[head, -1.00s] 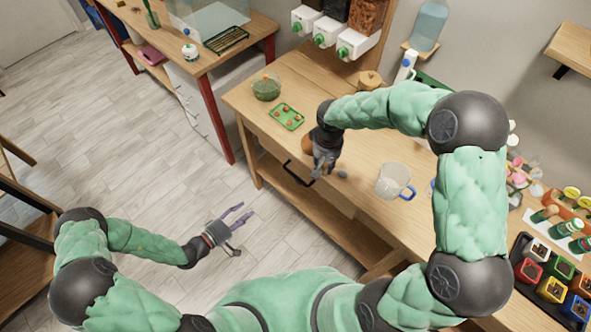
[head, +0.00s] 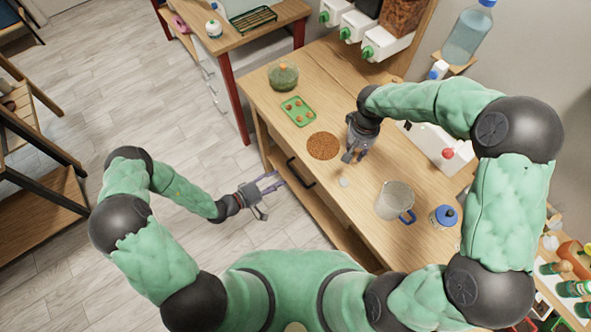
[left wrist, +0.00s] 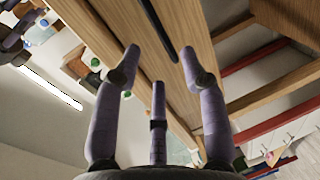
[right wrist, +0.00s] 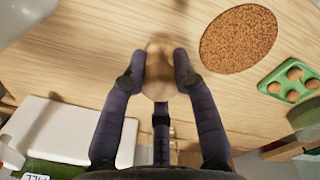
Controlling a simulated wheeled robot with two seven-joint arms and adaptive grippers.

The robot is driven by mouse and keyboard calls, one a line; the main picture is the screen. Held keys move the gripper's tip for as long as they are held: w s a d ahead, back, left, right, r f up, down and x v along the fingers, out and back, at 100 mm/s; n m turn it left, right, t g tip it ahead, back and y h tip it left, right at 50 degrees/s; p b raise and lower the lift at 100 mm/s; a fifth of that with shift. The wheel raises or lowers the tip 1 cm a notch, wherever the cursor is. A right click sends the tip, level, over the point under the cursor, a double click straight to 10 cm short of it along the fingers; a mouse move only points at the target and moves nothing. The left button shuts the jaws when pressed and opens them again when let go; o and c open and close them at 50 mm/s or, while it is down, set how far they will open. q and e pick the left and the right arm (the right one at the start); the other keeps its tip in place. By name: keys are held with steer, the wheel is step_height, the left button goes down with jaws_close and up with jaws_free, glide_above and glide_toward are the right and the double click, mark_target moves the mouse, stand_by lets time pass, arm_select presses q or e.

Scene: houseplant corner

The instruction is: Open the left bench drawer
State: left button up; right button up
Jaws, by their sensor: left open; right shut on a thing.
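The bench (head: 340,190) has a drawer front facing the floor, with a dark bar handle (head: 300,172). The handle also shows in the left wrist view as a black bar (left wrist: 155,28) beyond the fingertips. My left gripper (head: 272,183) is open, with its fingers pointing at the drawer front beside the handle. In the left wrist view the bar lies between the spread fingertips, and contact cannot be told. The drawer looks closed. My right gripper (head: 352,157) is over the bench top, shut on a light-brown wooden thing (right wrist: 158,68).
On the bench top stand a round brown mat (head: 323,146), a green tray (head: 298,111), a glass bowl (head: 283,76), a clear jug (head: 394,200) and a blue-lidded jar (head: 444,216). A red-legged table (head: 240,45) is behind left.

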mark_target(293, 172)
arm_select(q)
steer(key=x, duration=0.8)
steer(key=shift+w+d+b, duration=0.15)
steer(key=shift+d+b, duration=0.1)
steer(key=shift+b, duration=0.1)
jaws_close()
